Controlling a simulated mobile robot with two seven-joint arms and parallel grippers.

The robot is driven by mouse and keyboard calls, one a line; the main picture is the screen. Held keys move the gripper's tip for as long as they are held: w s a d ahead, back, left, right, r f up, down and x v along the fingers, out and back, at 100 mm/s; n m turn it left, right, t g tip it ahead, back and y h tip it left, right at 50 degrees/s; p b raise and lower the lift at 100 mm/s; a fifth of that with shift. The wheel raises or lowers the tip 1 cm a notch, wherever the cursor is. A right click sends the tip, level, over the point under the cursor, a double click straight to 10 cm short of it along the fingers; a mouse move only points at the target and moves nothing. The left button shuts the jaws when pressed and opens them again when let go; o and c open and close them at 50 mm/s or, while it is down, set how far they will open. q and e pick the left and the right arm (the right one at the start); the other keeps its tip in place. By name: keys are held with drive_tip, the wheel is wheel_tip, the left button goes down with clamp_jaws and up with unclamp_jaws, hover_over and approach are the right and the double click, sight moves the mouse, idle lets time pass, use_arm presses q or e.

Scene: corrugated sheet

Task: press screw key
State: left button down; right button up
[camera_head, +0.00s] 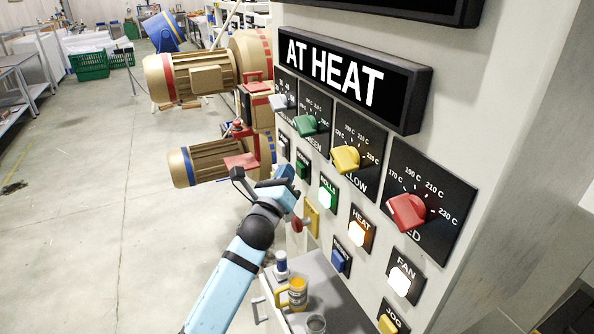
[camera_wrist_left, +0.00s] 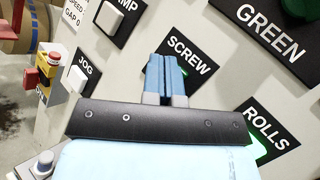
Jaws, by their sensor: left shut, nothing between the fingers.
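The screw key (camera_head: 303,164) is a green square button on a black plate on the panel. In the left wrist view its plate (camera_wrist_left: 190,55) reads SCREW, and a thin green edge shows beside my fingertips. My left gripper (camera_head: 291,174) is shut and empty, its blue fingers pointing at the panel. In the left wrist view the closed fingers (camera_wrist_left: 166,72) cover most of the key. I cannot tell whether they touch it. My right gripper is not in view.
The lit green rolls key (camera_head: 327,197) is close by, below right. The pump key (camera_wrist_left: 109,18) and jog key (camera_wrist_left: 75,79) also sit near. Coloured dials (camera_head: 345,159) stick out above. A yellow mug (camera_head: 297,294) stands on the shelf below.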

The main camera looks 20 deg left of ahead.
use_arm(q)
drive_tip(key=shift+w+d, duration=0.2)
drive_tip(key=shift+w, duration=0.05)
idle(0.3)
drive_tip(key=shift+s+a, duration=0.55)
drive_tip(key=shift+s, duration=0.05)
drive_tip(key=s+a+p, duration=0.2)
drive_tip(key=s+a, duration=0.2)
drive_tip(key=shift+s, duration=0.25)
idle(0.4)
